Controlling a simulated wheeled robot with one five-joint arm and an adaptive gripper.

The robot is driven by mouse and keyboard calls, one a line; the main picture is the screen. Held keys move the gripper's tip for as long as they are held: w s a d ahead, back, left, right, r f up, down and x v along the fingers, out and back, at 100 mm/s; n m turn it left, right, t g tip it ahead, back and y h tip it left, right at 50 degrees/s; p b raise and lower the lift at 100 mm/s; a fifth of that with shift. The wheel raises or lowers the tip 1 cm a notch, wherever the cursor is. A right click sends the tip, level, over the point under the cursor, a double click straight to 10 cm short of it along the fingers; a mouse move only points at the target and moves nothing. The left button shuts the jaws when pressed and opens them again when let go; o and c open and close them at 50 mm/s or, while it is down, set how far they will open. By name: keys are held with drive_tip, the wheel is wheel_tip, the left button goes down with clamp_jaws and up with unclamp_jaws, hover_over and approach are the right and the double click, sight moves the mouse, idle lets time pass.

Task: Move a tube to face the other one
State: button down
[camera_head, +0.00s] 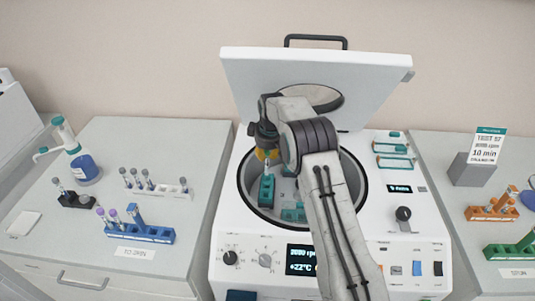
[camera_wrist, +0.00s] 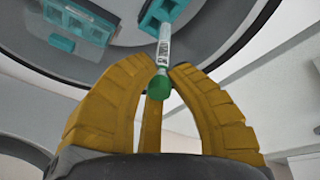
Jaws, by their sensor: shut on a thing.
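My gripper (camera_head: 267,157) is over the left part of the centrifuge bowl, its yellow fingers pointing down. It is shut on a green-capped tube, whose cap (camera_wrist: 159,85) is between the fingertips in the wrist view. The tube has a white label, and its far end reaches a teal bucket (camera_wrist: 152,22); I cannot tell how deep it sits in it. In the head view this bucket (camera_head: 266,191) is right below the gripper. Another teal bucket (camera_head: 293,215) is lower in the bowl, and my arm hides part of the rotor. I cannot make out a second tube in the bowl.
The centrifuge lid (camera_head: 375,80) stands open behind my arm. The left table holds a white rack (camera_head: 170,190), a blue rack (camera_head: 155,234) and a black rack (camera_head: 75,200) with tubes. Orange (camera_head: 485,213) and green (camera_head: 505,251) racks stand on the right.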

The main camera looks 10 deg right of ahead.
sight(267, 170)
drive_tip(key=shift+f+b, duration=1.05)
drive_tip(key=shift+f, duration=1.15)
drive_tip(key=shift+f+b, duration=0.65)
drive_tip(key=shift+b, duration=0.15)
drive_tip(key=shift+f, duration=0.3)
drive_tip(key=shift+f+b, duration=1.6)
drive_tip(key=shift+f, duration=0.15)
idle(0.4)
drive_tip(key=c, duration=1.2)
unclamp_jaws()
